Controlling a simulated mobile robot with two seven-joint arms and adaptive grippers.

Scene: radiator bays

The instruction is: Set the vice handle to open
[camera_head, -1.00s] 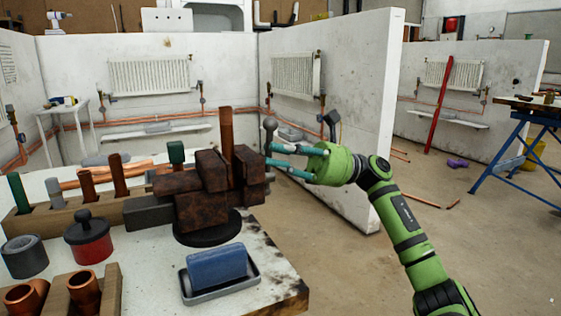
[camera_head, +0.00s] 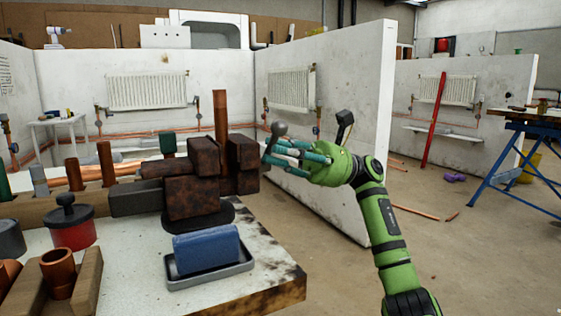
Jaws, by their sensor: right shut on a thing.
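The rusty brown vice (camera_head: 196,198) stands on a round dark base near the bench's right edge, with a copper pipe (camera_head: 221,120) upright at its jaws. My right gripper (camera_head: 274,157), with teal fingers on a green arm, is shut on the handle just below the ball. The fingers hide the rest of the bar. My left gripper is out of view.
A blue block in a grey tray (camera_head: 208,277) sits in front of the vice. A red pot with a dark lid (camera_head: 72,224) and a wooden rack (camera_head: 38,210) with tubes stand to the left. A white partition (camera_head: 350,130) rises behind my right arm.

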